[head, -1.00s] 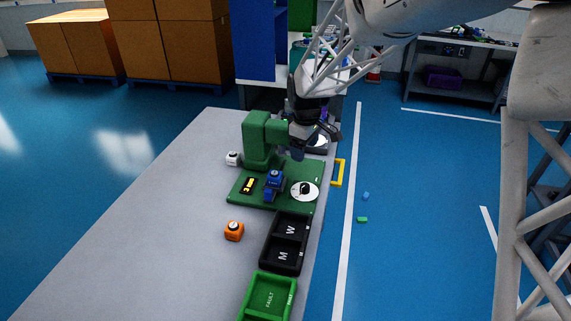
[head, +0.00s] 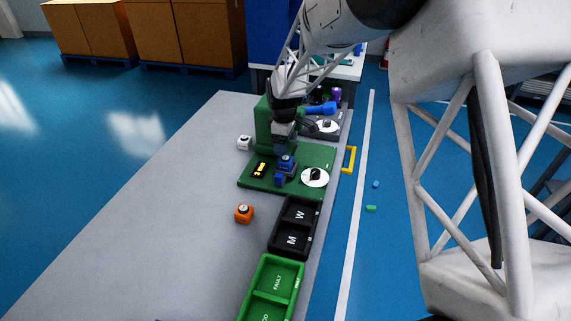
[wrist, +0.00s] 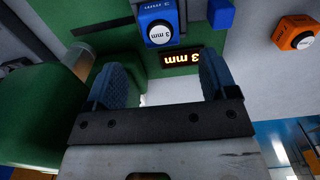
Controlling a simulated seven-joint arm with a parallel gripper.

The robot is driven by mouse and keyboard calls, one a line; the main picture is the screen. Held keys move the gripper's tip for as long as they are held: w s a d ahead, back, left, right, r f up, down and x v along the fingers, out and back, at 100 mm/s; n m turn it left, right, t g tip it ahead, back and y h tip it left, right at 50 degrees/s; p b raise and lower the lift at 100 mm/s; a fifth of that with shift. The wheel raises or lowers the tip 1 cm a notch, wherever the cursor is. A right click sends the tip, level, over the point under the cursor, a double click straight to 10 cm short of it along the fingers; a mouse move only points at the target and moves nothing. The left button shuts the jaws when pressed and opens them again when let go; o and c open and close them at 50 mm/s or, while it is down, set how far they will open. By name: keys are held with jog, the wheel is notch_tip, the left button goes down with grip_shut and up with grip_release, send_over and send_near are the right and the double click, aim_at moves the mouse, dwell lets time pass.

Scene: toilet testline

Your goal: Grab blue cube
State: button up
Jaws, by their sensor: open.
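The blue cube (head: 286,163) sits on the green test base (head: 320,157), next to a white dial (head: 315,177) and a yellow-lit display (head: 261,169). In the wrist view the blue cube (wrist: 159,24) shows a white round top marked "3 mm" and lies beyond my fingertips, near the lit "3 mm" display (wrist: 181,58). My gripper (wrist: 165,75) is open and empty, with its two blue fingers apart. In the head view my gripper (head: 284,138) is above and just behind the cube, apart from it, beside the green upright housing (head: 263,125).
An orange cube (head: 244,213) and a white cube (head: 244,142) stand on the grey table (head: 190,190). A black tray marked M and W (head: 294,226) and a green tray marked FAULT (head: 279,284) stand in front. The table's left side is clear.

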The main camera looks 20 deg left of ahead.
aim_at(286, 158)
jog(key=shift+f, duration=1.25)
jog(key=shift+f, duration=0.1)
jog(key=shift+s+d+f, duration=0.1)
jog(key=shift+d+f, duration=0.05)
jog(key=shift+f, duration=1.1)
jog(key=shift+d+f, duration=0.1)
jog(key=shift+f, duration=1.15)
jog(key=shift+c, duration=0.2)
jog(key=c, duration=1.1)
jog(key=shift+r, duration=0.15)
